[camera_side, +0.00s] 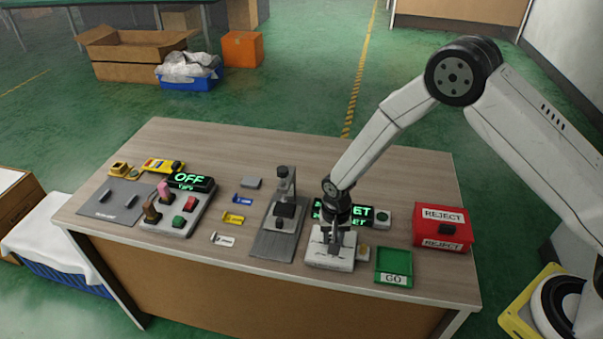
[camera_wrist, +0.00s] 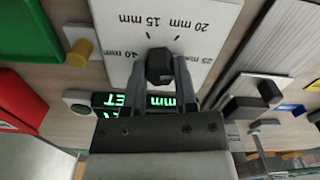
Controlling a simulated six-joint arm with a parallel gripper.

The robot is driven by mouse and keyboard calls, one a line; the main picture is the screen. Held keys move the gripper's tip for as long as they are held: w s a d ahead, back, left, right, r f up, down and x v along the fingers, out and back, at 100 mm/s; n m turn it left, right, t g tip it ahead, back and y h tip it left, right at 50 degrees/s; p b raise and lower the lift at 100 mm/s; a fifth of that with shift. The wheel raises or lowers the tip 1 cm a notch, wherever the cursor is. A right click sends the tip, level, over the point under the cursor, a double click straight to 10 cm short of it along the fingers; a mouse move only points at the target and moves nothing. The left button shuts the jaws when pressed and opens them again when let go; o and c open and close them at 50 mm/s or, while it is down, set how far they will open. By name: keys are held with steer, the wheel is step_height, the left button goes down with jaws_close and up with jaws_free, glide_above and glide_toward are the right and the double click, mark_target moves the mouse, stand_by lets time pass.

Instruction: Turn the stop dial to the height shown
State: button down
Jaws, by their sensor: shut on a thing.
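The stop dial is a black knob (camera_wrist: 159,66) on a white plate (camera_wrist: 110,35), which also shows in the side view (camera_side: 318,259). Marks around it read 15 mm, 20 mm, 25 mm and 40 mm. My gripper (camera_side: 334,247) points down over the plate and is shut on the knob, with one finger on each side in the wrist view (camera_wrist: 163,80). A black display with green letters (camera_side: 358,216) stands behind the plate. In the wrist view the display (camera_wrist: 160,101) shows "ET" and "mm"; its number is hidden by my gripper.
A green GO tray (camera_side: 394,266) and red REJECT box (camera_side: 442,227) stand right of the dial. A grey gauge stand (camera_side: 280,225) is close on the left. Several small tagged pieces and a switch panel (camera_side: 178,209) lie farther left. A yellow button (camera_wrist: 80,52) sits beside the plate.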

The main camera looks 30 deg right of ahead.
steer(key=n, duration=0.4)
steer(key=shift+n, duration=0.3)
steer(key=n, duration=0.4)
steer(key=shift+n, duration=0.3)
steer(key=shift+c, duration=2)
jaws_free()
steer(key=shift+r, duration=0.1)
steer(key=shift+r, duration=3.85)
